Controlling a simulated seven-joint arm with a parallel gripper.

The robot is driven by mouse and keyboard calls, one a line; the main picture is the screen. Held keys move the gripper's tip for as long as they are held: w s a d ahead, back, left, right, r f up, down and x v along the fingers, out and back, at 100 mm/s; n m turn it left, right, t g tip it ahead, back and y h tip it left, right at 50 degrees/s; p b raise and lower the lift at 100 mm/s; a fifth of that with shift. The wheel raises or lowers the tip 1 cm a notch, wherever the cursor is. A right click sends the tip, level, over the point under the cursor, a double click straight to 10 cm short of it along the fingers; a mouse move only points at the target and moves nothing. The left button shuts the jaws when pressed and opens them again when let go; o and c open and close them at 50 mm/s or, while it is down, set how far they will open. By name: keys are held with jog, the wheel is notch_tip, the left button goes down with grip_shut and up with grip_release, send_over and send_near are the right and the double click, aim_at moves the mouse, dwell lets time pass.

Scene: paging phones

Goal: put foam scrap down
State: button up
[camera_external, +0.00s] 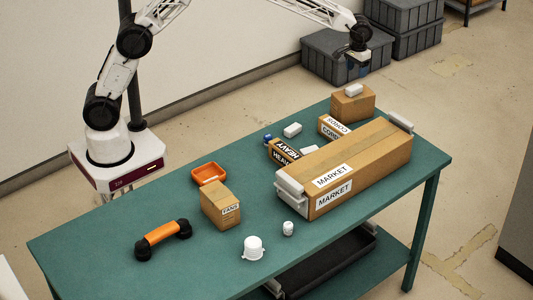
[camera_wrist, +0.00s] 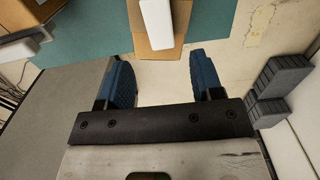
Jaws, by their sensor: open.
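A white block that looks like the foam scrap (camera_external: 353,90) lies on top of a small cardboard box (camera_external: 352,106) at the table's far right end. The same white block shows at the top of the wrist view (camera_wrist: 159,22), on the box (camera_wrist: 146,45). My gripper (camera_external: 357,64) is above and behind this box, apart from it. In the wrist view its blue fingers (camera_wrist: 165,77) are spread with nothing between them.
A long MARKET box (camera_external: 385,151) with white end pieces fills the table's right part. HEAVY (camera_external: 278,152) and other small boxes stand beside it. The table's left end is clear.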

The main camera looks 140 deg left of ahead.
jog(key=shift+r, duration=1.85)
